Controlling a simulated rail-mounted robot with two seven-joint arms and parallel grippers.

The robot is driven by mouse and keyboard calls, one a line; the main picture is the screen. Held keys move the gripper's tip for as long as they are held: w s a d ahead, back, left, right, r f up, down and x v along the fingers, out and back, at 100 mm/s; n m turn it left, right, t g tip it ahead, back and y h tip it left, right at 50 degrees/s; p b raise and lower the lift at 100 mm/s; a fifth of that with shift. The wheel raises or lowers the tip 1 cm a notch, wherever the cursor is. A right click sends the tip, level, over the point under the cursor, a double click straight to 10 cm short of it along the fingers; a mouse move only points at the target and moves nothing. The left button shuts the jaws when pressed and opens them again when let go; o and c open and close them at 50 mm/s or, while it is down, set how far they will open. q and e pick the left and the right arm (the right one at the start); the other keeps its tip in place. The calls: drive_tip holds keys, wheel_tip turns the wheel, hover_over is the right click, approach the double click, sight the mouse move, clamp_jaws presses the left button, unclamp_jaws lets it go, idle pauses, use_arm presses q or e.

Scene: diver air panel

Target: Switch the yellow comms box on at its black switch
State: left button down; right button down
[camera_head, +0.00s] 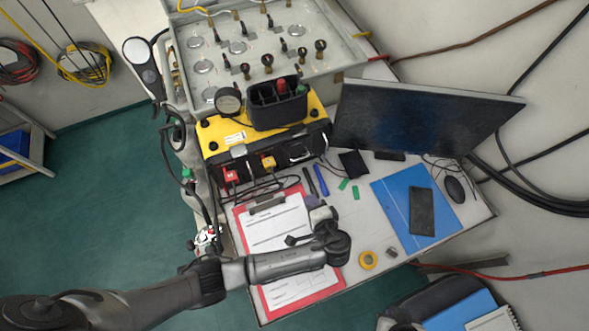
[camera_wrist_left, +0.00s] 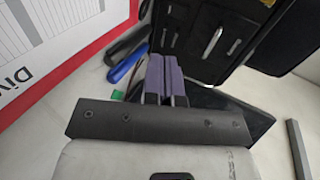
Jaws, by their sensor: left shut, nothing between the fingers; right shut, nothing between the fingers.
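The yellow comms box (camera_head: 213,133) stands on the desk below the grey air panel, with its black front facing the desk's near side. In the left wrist view its dark front (camera_wrist_left: 190,62) fills the top, with silver parts on it. I cannot tell the black switch apart from the black front. My left gripper (camera_head: 311,197) is shut and empty, over the desk just in front of the box. Its purple fingers (camera_wrist_left: 164,66) point toward the front in the wrist view, and I see no clear contact. My right gripper is not in view.
A red clipboard (camera_head: 241,221) lies under my left arm. A blue marker (camera_head: 321,180) lies close to my left gripper. A monitor (camera_head: 420,115) stands to the right of the box.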

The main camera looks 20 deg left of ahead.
use_arm(q)
drive_tip(key=x, duration=1.2)
drive_tip(key=shift+w+a+r, duration=0.2)
drive_tip(key=shift+w+r, duration=0.1)
drive_tip(key=shift+w+a+f, duration=0.1)
drive_tip(key=shift+w+a, duration=0.35)
use_arm(e)
drive_tip(key=shift+a, duration=0.1)
use_arm(q)
drive_tip(key=shift+a, duration=0.1)
